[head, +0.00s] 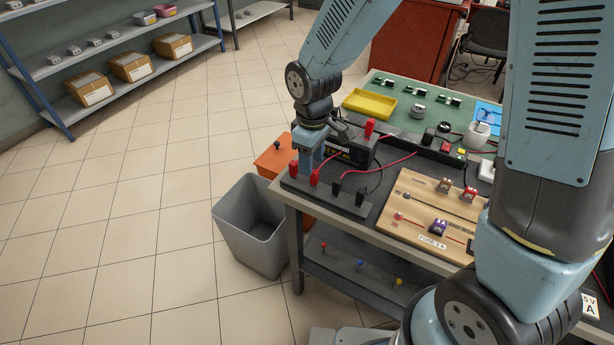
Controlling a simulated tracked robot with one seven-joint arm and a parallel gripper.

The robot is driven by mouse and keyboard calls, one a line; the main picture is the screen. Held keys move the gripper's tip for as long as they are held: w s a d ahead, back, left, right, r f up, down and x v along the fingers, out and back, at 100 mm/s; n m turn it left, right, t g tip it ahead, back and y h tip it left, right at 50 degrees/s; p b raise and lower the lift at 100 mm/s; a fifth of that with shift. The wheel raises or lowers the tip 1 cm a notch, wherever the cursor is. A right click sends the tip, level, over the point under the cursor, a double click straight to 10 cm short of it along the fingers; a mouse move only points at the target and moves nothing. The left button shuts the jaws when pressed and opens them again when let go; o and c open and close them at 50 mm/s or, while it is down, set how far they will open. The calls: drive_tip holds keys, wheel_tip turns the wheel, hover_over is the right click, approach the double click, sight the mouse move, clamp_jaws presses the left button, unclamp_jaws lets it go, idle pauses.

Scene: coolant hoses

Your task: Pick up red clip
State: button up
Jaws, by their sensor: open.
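Two red clips stand upright on a dark rail (325,195) at the table's near left corner: the left red clip (293,168) and the right red clip (315,177). Another red clip (369,128) is on top of the black battery (350,149) behind. My gripper (306,166) points down at the rail, right by the two front red clips. It is open; its fingers partly overlap the clips in the picture, and I cannot tell whether they touch one. Two black clips, one (337,187) and another (360,197), stand farther right on the rail.
A wooden board (415,237) with small fittings lies right of the rail. Red cables run across the table. A yellow tray (369,104) sits on the green mat behind. A grey bin (262,226) and an orange box (273,158) stand left of the table.

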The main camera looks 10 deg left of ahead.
sight(313, 177)
drive_tip(key=shift+w+d+f, duration=0.1)
drive_tip(key=shift+d+f, duration=0.05)
drive_tip(key=shift+f, duration=3.2)
clamp_jaws()
